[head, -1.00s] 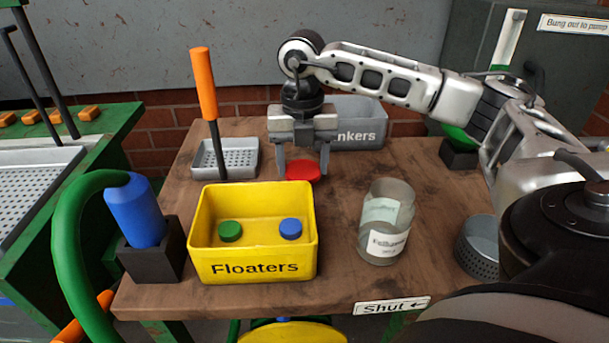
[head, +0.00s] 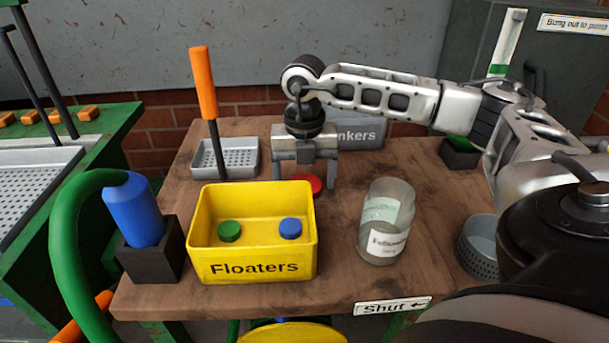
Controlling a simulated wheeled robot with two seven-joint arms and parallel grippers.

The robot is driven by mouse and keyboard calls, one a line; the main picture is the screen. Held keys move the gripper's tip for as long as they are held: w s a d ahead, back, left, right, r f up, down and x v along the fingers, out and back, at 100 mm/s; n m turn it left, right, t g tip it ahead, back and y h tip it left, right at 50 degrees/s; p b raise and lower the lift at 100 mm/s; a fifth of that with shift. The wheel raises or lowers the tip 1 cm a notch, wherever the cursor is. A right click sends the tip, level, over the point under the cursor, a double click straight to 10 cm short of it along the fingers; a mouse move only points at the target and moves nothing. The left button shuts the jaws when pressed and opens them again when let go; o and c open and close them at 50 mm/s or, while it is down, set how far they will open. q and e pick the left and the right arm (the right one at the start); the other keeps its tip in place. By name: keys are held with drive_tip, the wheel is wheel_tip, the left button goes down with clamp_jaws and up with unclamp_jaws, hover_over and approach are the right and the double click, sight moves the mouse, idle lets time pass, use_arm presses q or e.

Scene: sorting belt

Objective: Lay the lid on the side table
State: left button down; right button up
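The red lid (head: 313,184) lies on the brown side table (head: 345,275), just behind the back right corner of the yellow Floaters bin, which hides part of it. My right gripper (head: 304,182) is over it, pointing down. Its fingers stand apart on either side of the lid, with a gap visible beside the lid, so it looks open. A glass jar (head: 386,222) with a label stands open on the table to the right. My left gripper is not in view.
The yellow Floaters bin (head: 255,267) holds a green and a blue cap. A grey perforated tray (head: 240,158) and the grey Sinkers bin (head: 362,135) stand at the back. A blue bottle (head: 135,208) sits in a black holder.

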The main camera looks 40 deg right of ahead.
wheel_tip(320, 180, up, 12)
drive_tip(key=p, duration=0.1)
drive_tip(key=shift+r, duration=0.2)
idle(0.6)
